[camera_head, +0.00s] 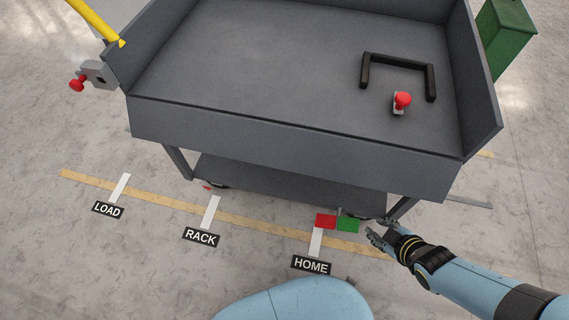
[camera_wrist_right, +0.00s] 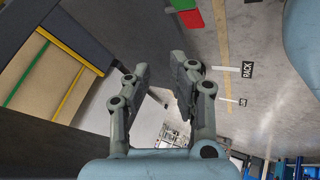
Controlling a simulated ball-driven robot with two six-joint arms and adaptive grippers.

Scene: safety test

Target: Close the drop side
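A grey cart (camera_head: 250,55) fills the upper middle of the head view. Its left and right walls stand up, and no raised wall shows along its near edge. A grey front panel (camera_head: 285,138) hangs below that edge; I take it for the drop side. A black handle (camera_head: 398,62) and a red-knobbed fitting (camera_head: 402,101) are at the right of the deck. A second red knob (camera_head: 77,85) sits on a bracket at the left corner. My right gripper (camera_head: 374,235) is low, beside the cart's near right leg. In the wrist view, its fingers (camera_wrist_right: 160,65) are apart and empty. My left gripper is not in view.
A yellow bar (camera_head: 95,22) rises at the left corner. A green box (camera_head: 506,38) stands behind right. A lower shelf (camera_head: 290,185) is under the cart. Floor signs LOAD (camera_head: 107,210), RACK (camera_head: 201,237) and HOME (camera_head: 311,265) lie along a tan line. The near floor is clear.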

